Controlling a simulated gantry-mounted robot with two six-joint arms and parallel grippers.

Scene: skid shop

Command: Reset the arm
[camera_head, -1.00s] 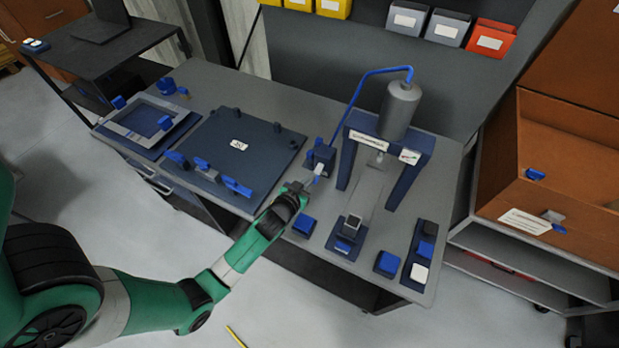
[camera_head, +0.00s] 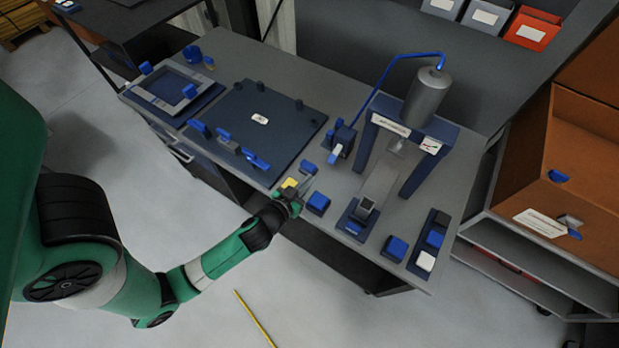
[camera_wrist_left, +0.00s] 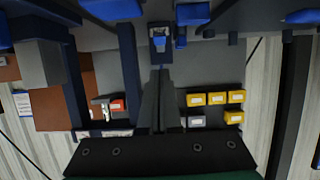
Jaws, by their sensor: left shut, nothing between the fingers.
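My green left arm comes in from the left in the head view. Its gripper (camera_head: 306,182) is over the front edge of the grey workbench (camera_head: 385,185), close to a small blue block (camera_head: 318,202). In the left wrist view the two dark fingers (camera_wrist_left: 161,75) lie together, shut with nothing between them. The gripper is apart from the dark blue clamp block with a blue lever (camera_head: 340,145) behind it. My right gripper is in neither view.
A press with a grey cylinder (camera_head: 427,97) and blue frame stands right of the gripper. A dark blue fixture plate (camera_head: 275,115) lies left. Open floor (camera_head: 215,315) lies in front.

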